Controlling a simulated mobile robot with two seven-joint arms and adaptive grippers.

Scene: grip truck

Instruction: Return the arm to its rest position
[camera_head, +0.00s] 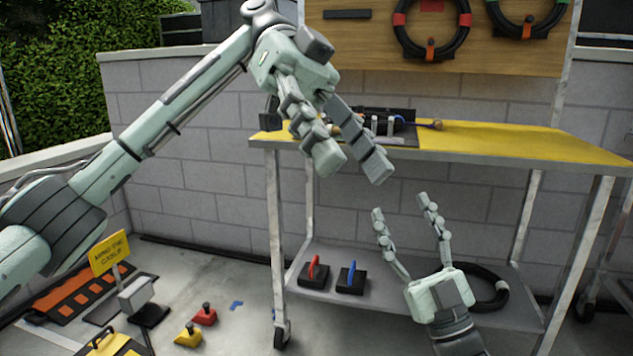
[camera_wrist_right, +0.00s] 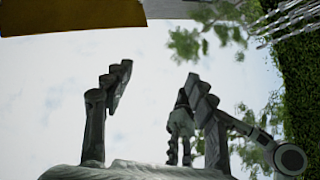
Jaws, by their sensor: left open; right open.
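My left gripper (camera_head: 352,165) is open and empty, its fingers pointing down in front of the left end of the yellow-topped bench (camera_head: 490,142). My left arm reaches in from the left side of the head view. My right gripper (camera_head: 405,212) is open and empty, pointing up in front of the bench, below the level of its top. In the right wrist view the right gripper's two fingers (camera_wrist_right: 160,88) stand apart against bright sky, with nothing between them.
The bench top holds a dark tray of small parts (camera_head: 385,125), partly hidden by my left gripper. The lower shelf holds red-handled (camera_head: 314,272) and blue-handled (camera_head: 351,279) blocks. A yellow sign (camera_head: 109,252) stands on the floor at left.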

